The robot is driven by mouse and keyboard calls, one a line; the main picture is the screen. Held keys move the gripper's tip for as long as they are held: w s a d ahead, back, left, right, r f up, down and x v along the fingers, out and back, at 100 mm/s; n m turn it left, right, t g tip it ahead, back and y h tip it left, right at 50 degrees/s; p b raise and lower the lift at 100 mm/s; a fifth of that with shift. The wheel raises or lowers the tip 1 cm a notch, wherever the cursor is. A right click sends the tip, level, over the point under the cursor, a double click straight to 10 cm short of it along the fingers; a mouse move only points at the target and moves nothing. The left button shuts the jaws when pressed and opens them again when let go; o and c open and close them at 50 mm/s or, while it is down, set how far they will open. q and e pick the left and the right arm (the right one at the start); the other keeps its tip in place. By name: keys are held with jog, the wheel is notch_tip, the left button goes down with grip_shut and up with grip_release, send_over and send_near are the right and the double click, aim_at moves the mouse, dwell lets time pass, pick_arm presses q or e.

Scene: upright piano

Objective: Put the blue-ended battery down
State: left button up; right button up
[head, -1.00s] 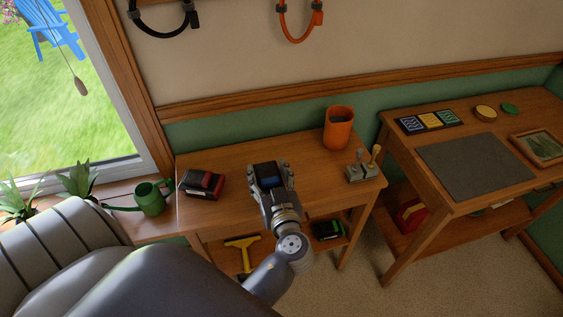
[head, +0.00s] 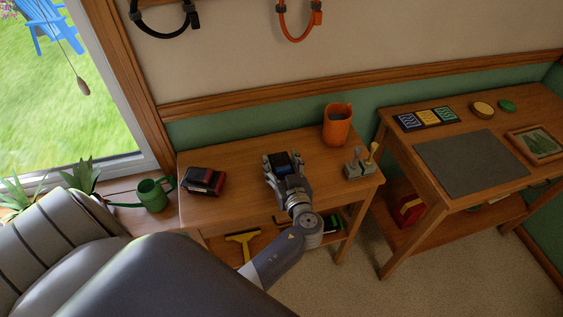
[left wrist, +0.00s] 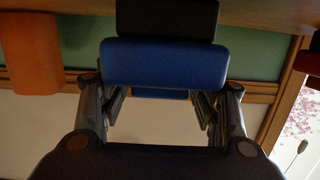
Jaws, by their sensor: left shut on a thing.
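The blue-ended battery (head: 281,160) is a dark block with a blue face, over the wooden table (head: 235,165). My left gripper (head: 283,161) is shut on it, with a finger on each side. In the left wrist view the battery (left wrist: 165,62) fills the space between the fingers (left wrist: 160,105), its blue part nearer the camera and its black part beyond, close to the table. I cannot tell whether it touches the tabletop. My right gripper is not in view.
A red and black block (head: 204,181) lies on the table's left side. An orange cup (head: 337,126) and a small grey stand with handles (head: 359,165) are on the right. A green watering can (head: 151,195) stands by the window. Bare tabletop lies around the gripper.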

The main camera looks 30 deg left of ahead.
pick_arm(q)
jog(key=shift+f, duration=0.1)
jog(key=o, duration=1.4)
jog(key=shift+r, duration=0.2)
jog(key=b+v, duration=0.2)
jog(key=v, duration=1)
jog(key=shift+d+f+b, duration=0.1)
jog(key=shift+b, duration=0.25)
